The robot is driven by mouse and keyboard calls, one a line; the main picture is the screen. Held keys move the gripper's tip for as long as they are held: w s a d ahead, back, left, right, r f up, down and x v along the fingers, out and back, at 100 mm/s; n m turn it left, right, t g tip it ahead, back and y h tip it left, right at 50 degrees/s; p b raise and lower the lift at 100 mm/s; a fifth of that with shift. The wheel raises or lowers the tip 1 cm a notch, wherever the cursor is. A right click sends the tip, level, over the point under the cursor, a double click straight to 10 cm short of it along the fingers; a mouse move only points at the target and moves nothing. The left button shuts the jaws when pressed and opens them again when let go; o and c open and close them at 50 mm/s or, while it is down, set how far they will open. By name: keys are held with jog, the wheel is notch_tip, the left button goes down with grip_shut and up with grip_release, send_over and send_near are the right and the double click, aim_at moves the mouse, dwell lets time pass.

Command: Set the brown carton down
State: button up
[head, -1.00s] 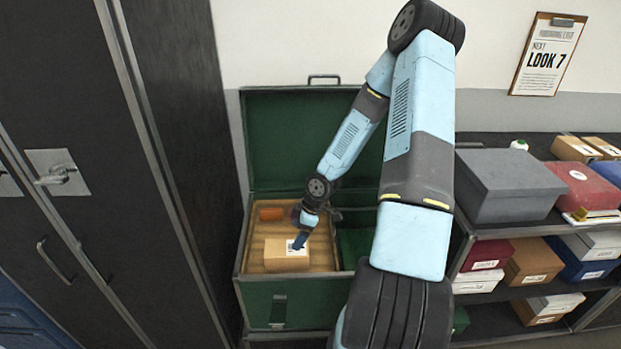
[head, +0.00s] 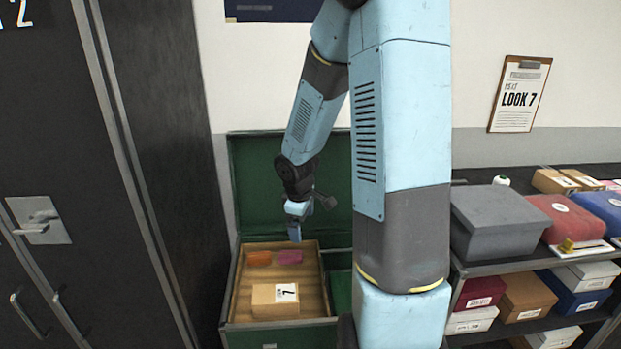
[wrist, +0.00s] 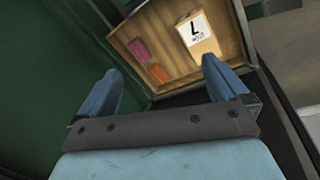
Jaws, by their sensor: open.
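The brown carton (head: 275,300) sits in the wooden tray (head: 240,312) of the open green trunk, toward the tray's front. It bears a white label and also shows in the wrist view (wrist: 199,42). My gripper (head: 294,236) is above the back part of the tray, apart from the carton. In the wrist view my gripper (wrist: 163,88) has its two blue fingers spread wide with nothing between them.
An orange item (head: 259,258) and a pink item (head: 290,257) lie at the tray's back. The green lid (head: 255,180) stands raised behind. A dark cabinet (head: 150,180) is on the left; shelves with a grey box (head: 507,220) are on the right.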

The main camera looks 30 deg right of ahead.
jog(key=s+a+r+m+t+h, duration=0.1)
jog(key=s+a+r+m, duration=0.2)
jog(key=r, duration=0.6)
jog(key=s+a+r+m+t, duration=0.1)
jog(key=s+r+m, duration=0.1)
jog(key=s+r, duration=0.5)
jog(key=s+a+r+m+t+y, duration=0.1)
jog(key=s+a+r+m+y, duration=0.1)
jog(key=s+r, duration=0.7)
jog(key=shift+s+a+r+m+t+y, duration=0.3)
jog(key=shift+s+a+m, duration=0.5)
jog(key=shift+s+a, duration=0.35)
